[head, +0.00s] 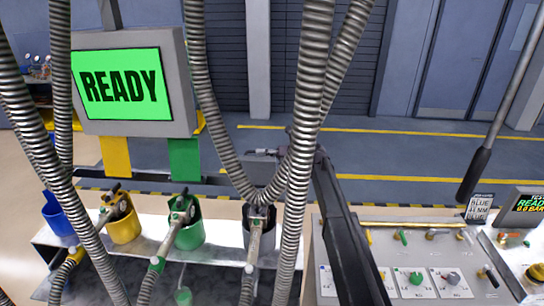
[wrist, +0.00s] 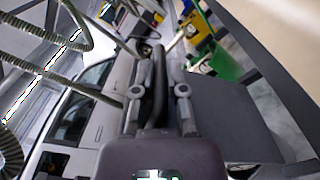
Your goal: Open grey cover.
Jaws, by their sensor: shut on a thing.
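In the wrist view my gripper (wrist: 158,88) has its two fingers on either side of a dark, slightly curved bar (wrist: 158,62) and is shut on it. I cannot tell whether this bar belongs to the grey cover. A flat grey panel (wrist: 235,115) lies to the right of the fingers; I cannot tell whether it is the cover. In the head view my gripper (head: 262,153) is small, behind the hanging hoses, above and beyond the grey holder (head: 262,216). What it grips there is too small to tell.
Ribbed hoses (head: 310,90) hang across the head view. Nozzles stand in a yellow holder (head: 123,228) and a green holder (head: 190,236), with a blue holder (head: 57,215) at left. A READY screen (head: 120,84) stands behind. A control panel (head: 405,250) is at right.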

